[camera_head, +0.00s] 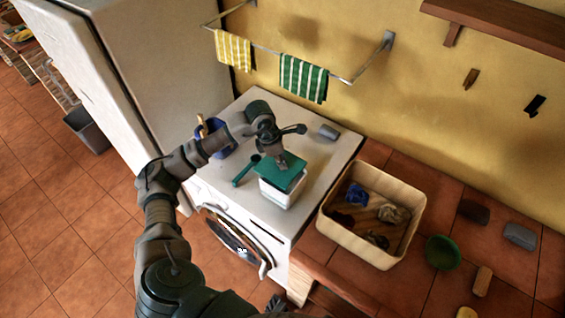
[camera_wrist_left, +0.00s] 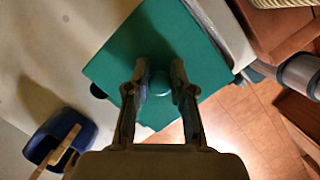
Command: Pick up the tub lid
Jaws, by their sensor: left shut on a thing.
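The tub lid (camera_head: 281,172) is a flat green square with a round knob in its middle. It is at the top of a white tub (camera_head: 279,195) on the white washing machine. It sits slightly turned against the tub, and I cannot tell if the two touch. My left gripper (camera_head: 281,164) comes down onto the lid from above. In the left wrist view the lid (camera_wrist_left: 128,62) fills the middle, and the fingers of my left gripper (camera_wrist_left: 159,84) are shut on its knob. My right gripper is not in view.
A dark green scoop (camera_head: 245,170), a blue caddy (camera_head: 215,140) and a grey object (camera_head: 328,132) share the washing machine top (camera_head: 318,165). A cream basket (camera_head: 345,240) with several items stands to the right on the tiled counter, near a green bowl (camera_head: 442,253). A towel rail (camera_head: 330,74) hangs behind.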

